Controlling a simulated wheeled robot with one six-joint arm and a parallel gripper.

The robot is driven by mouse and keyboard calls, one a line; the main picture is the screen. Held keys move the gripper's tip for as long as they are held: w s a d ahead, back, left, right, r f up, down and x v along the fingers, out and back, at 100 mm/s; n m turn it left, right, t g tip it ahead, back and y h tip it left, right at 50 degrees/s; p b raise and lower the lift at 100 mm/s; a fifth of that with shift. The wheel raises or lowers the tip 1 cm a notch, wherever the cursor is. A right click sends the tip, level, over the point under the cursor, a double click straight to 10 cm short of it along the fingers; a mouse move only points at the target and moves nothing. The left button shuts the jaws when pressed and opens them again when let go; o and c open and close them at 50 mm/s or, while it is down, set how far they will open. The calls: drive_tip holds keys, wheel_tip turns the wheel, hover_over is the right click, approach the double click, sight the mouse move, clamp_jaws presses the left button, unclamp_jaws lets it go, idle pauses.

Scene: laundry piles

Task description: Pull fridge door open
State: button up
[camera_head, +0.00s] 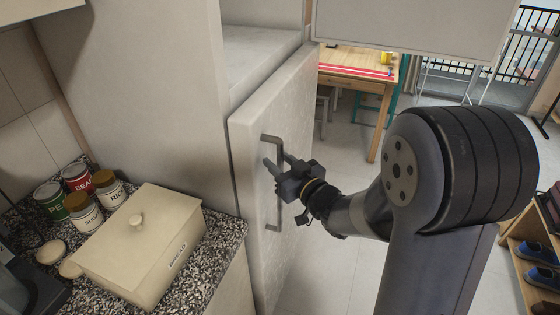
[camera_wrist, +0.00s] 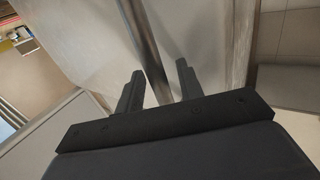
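The fridge door (camera_head: 258,150) is a pale upright panel in the middle of the head view. A grey bar handle (camera_head: 277,228) stands vertically on its face. My gripper (camera_head: 278,161) is at the handle's upper-middle part, its two fingers pointing at the door. In the wrist view, the fingers of my gripper (camera_wrist: 159,73) are apart. The handle (camera_wrist: 143,40) runs between them, with a gap visible beside the bar. I cannot tell whether either finger touches it. The door looks flush or nearly flush with the fridge.
A speckled counter (camera_head: 205,275) at the left holds a cream bread box (camera_head: 140,245) and several cans and jars. A wooden table (camera_head: 350,62) stands behind the door. A shoe rack (camera_head: 515,240) is at the right. Open floor (camera_head: 335,265) lies in front of the door.

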clamp_jaws()
idle(0.3)
idle(0.3)
